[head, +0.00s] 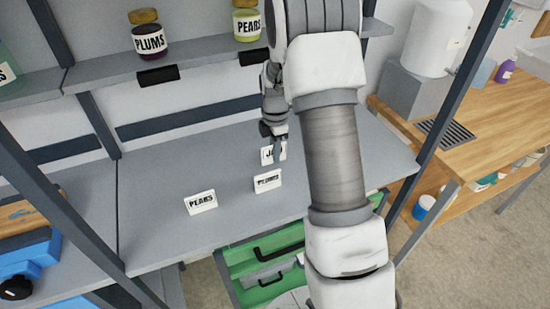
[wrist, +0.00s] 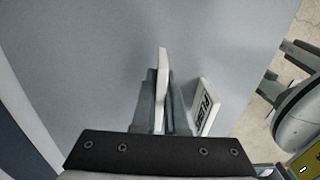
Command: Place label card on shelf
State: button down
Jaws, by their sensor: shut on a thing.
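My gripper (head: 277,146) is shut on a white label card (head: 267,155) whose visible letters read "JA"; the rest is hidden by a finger. In the wrist view my gripper (wrist: 161,105) pinches this card (wrist: 163,60), seen edge-on. A "PLUMS" card (head: 267,181) stands on the grey worktop just in front of the held card; it also shows in the wrist view (wrist: 206,106), right of the fingers. A "PEARS" card (head: 201,202) stands farther left. The upper shelf (head: 205,47) holds a "PLUMS" jar (head: 149,36) and a "PEARS" jar (head: 247,22).
Black holders (head: 158,76) sit on the shelf's front edge below the jars. A dark upright post (head: 459,85) stands at right. Green drawers (head: 262,268) are under the worktop. A blue toolbox (head: 28,262) is at left. The worktop (head: 150,165) is clear left of the cards.

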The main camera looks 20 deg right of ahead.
jog(key=shift+f, duration=1)
jog(key=shift+f, duration=0.1)
jog(key=shift+f, duration=0.15)
jog(key=c, duration=1)
grip_release()
jog(key=shift+o, duration=0.2)
jog(key=shift+r, duration=0.2)
